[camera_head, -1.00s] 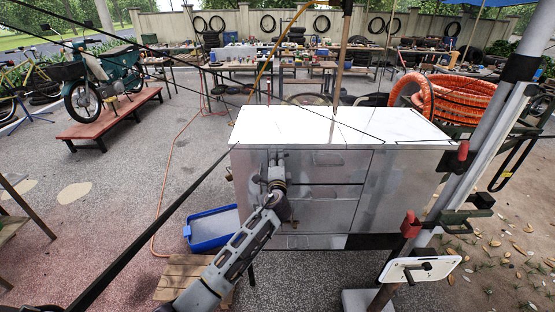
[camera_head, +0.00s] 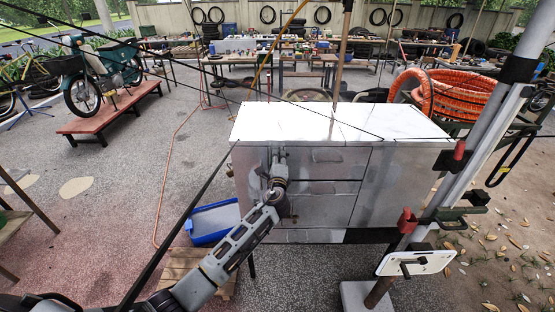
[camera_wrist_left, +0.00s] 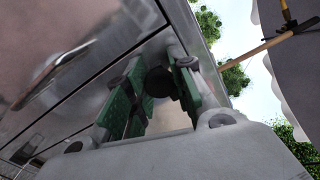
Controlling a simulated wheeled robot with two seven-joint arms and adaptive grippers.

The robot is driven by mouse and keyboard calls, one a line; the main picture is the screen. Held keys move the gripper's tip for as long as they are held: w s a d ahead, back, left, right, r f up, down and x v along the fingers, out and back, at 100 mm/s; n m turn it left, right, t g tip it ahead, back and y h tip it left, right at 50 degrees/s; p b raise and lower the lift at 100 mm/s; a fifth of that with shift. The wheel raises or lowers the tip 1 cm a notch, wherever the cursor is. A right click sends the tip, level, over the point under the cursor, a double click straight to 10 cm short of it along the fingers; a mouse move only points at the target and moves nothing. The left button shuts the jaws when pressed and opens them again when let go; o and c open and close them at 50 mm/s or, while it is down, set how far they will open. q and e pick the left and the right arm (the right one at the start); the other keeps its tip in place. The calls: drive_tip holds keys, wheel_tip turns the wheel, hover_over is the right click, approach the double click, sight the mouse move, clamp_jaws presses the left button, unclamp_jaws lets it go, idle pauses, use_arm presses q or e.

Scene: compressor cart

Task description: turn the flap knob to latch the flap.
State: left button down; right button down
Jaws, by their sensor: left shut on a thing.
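The silver metal cart (camera_head: 345,205) stands ahead, with a white top and a front of drawers and panels. My left gripper (camera_head: 278,156) is at the upper left of this front in the head view. In the left wrist view, its green-padded fingers (camera_wrist_left: 155,88) are shut around a dark round knob (camera_wrist_left: 159,82). The knob is partly hidden by the fingers there and is hidden in the head view. I cannot make out the flap's outline or the knob's angle. My right gripper is not in view.
A grey post with red clamps (camera_head: 408,222) and a coiled orange hose (camera_head: 455,95) are on the right. The paved floor at left is mostly clear.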

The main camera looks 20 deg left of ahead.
use_arm(q)
drive_tip(key=c, duration=1.2)
unclamp_jaws()
drive_tip(key=shift+s, duration=0.1)
drive_tip(key=shift+v, duration=5.9)
